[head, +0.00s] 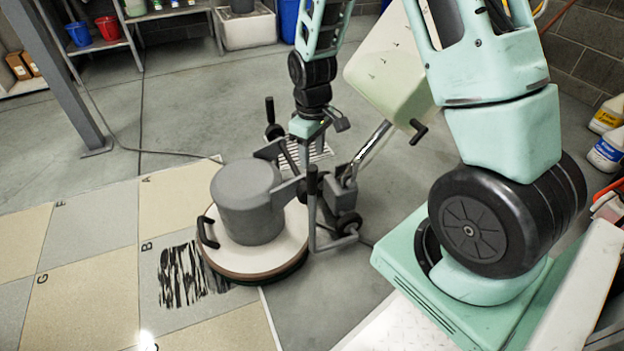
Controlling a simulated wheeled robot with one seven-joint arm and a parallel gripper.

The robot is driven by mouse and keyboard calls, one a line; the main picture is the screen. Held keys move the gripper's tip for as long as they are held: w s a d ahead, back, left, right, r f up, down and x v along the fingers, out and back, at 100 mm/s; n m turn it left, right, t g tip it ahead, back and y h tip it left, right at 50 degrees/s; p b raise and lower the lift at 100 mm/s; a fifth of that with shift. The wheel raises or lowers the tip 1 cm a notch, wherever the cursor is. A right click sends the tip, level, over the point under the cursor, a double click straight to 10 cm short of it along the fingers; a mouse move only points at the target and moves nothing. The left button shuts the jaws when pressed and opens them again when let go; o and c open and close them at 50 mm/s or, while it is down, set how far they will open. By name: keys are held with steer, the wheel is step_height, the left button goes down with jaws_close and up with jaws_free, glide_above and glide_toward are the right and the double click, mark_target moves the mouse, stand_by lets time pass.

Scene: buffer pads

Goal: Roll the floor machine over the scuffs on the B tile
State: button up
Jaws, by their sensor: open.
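The floor machine (247,212) has a grey motor drum on a round cream deck with a dark rim. It stands upright, its deck over the right edge of the grey B tile (157,318) and partly on the bare floor. Black streaky scuffs (180,275) lie on the B tile just left of the deck, which may hide some of them. The machine's handle frame and small wheels are on its right side. My gripper (314,130) is open and points down above this frame. I cannot tell whether it touches the machine.
Several beige and grey lettered tiles lie at left. A grey post (70,80) stands beyond them, and a cable (150,150) crosses the floor. Shelves with a red bucket (109,28) and a blue bucket (79,34) are at the back. Bottles (607,150) stand at far right.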

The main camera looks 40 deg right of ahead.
mark_target(312, 174)
step_height(312, 174, down, 8)
steer(key=b, duration=0.2)
steer(key=shift+r+b, duration=0.1)
steer(key=shift+b, duration=0.2)
jaws_close()
